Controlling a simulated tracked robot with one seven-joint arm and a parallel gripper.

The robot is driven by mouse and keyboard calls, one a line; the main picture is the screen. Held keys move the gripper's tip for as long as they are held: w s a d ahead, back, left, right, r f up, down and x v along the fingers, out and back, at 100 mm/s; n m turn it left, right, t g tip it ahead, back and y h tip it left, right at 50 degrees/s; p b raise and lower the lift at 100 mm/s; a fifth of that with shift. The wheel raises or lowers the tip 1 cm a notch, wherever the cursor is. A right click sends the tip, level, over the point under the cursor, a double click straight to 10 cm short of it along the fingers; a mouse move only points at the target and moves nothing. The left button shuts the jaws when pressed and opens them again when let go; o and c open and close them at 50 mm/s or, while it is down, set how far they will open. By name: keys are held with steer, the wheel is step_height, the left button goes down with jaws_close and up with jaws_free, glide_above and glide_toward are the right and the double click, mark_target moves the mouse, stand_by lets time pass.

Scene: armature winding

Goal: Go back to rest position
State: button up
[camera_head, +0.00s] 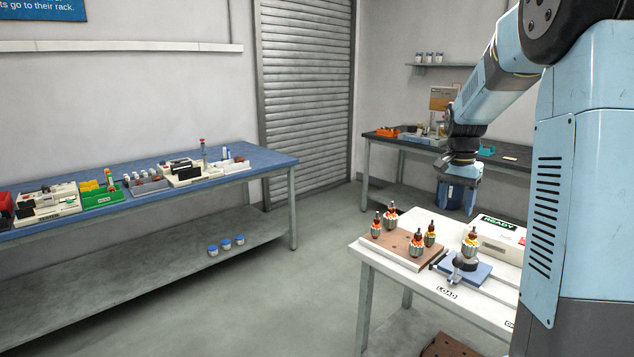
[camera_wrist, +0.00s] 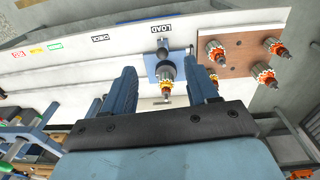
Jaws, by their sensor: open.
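My gripper (camera_head: 457,208) hangs fingers-down above the white table (camera_head: 480,312), on my blue arm. In the wrist view my gripper (camera_wrist: 162,76) is open, with nothing held between its fingers. One armature (camera_head: 469,246) with orange windings stands on a blue fixture (camera_head: 483,274) on the table. In the wrist view this armature (camera_wrist: 167,87) shows in the gap between the fingers, apart from them, on the fixture beside the LOAD label. Several similar armatures stand on a brown board (camera_head: 402,257) to the left of the fixture; the board also shows in the wrist view (camera_wrist: 240,52).
A white box marked READY (camera_head: 500,240) stands behind the fixture. A long blue-topped bench (camera_head: 262,158) with trays and parts runs along the left wall. The floor (camera_head: 300,290) between the benches is clear.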

steer(key=s+a+r+n+t, duration=0.2)
steer(key=s+a+r, duration=0.2)
steer(key=s, duration=0.4)
steer(key=s+a+r+n+t, duration=0.1)
steer(key=s+a+r+n, duration=0.25)
steer(key=s, duration=0.45)
steer(key=s+a+f+n+t, duration=0.1)
steer(key=s+a+n+t, duration=0.1)
steer(key=s, duration=1.1)
steer(key=a+n, duration=0.1)
steer(key=a, duration=0.1)
steer(key=shift+s+a+n+t+y, duration=0.2)
steer(key=shift+a+n+t+y, duration=0.1)
steer(key=shift+a+n, duration=0.05)
